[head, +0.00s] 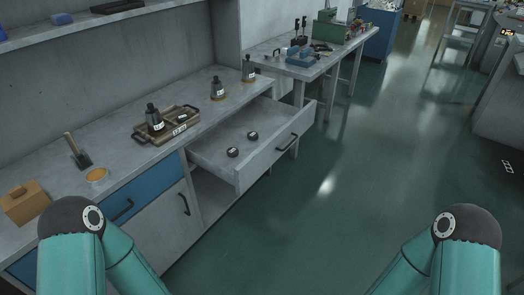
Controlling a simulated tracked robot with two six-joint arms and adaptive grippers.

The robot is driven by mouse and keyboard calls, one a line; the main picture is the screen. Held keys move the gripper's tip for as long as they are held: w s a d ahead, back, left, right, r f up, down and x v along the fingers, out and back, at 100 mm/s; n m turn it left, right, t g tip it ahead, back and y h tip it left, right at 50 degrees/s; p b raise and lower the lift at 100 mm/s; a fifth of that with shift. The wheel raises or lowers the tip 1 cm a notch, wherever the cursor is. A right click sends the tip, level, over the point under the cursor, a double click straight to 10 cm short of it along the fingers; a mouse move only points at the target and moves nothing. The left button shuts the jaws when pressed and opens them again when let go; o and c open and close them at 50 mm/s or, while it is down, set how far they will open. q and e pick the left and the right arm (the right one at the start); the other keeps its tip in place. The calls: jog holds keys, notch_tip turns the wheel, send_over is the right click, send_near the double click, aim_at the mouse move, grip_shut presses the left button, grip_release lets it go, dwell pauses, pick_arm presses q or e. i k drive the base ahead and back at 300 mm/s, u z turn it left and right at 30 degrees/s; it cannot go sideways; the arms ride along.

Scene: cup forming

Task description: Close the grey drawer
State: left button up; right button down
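The grey drawer (262,156) is pulled out of the grey workbench on the left side of the head view. Its front panel has a dark bar handle (287,143) and faces right. Two small dark round pieces (252,135) (233,152) lie on the drawer's floor. The teal links of both my arms show at the bottom left and bottom right corners, well apart from the drawer. Neither of my grippers is in the picture.
The bench top (205,125) holds a wooden tray (166,125) with a dark bottle, and two more bottles near its far end. A blue drawer (140,192) and a cabinet door are shut. The green floor (330,200) right of the open drawer is clear.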

aim_at(277, 124)
jog(key=u, duration=0.35)
jog(key=i, duration=1.7)
jog(key=z, duration=0.35)
